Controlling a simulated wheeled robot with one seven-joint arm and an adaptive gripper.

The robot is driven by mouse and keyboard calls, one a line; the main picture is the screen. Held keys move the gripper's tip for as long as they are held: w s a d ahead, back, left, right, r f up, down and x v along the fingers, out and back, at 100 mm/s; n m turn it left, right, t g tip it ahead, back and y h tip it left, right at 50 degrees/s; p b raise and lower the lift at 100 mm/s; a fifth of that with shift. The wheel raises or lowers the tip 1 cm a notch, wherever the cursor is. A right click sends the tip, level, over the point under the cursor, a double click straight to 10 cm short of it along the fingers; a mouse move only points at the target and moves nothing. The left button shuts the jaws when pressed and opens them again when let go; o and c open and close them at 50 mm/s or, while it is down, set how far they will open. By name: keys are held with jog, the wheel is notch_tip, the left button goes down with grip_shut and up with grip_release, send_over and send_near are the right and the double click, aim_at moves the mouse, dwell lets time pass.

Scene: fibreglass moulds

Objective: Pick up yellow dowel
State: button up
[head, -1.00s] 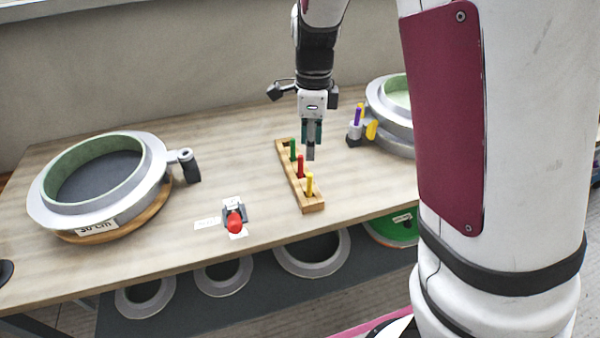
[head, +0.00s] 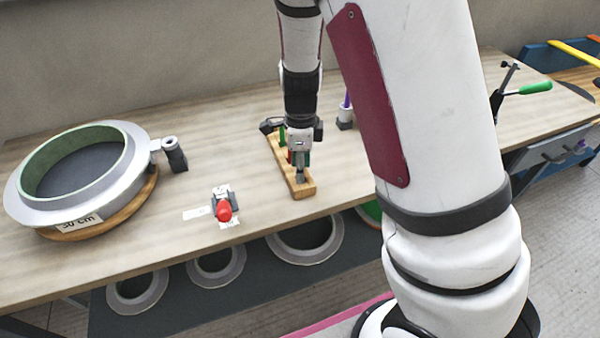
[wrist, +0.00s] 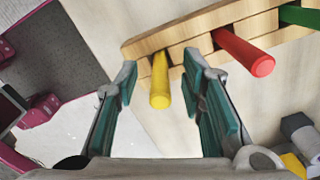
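The yellow dowel (wrist: 160,82) stands in a slot of the wooden rack in the wrist view. My gripper (wrist: 165,85) is open, with a teal-padded finger on either side of the yellow dowel and gaps showing between pads and dowel. In the head view my gripper (head: 300,172) is low over the near end of the rack (head: 303,191), and it hides the yellow dowel there. The rack also shows in the wrist view (wrist: 198,32).
A red dowel (wrist: 245,52) stands close beside my right-hand finger in the wrist view, with a green dowel (wrist: 300,15) beyond it. A large ring mould (head: 75,205) is farther left.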

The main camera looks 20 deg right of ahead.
jog(key=shift+f, duration=0.65)
grip_shut()
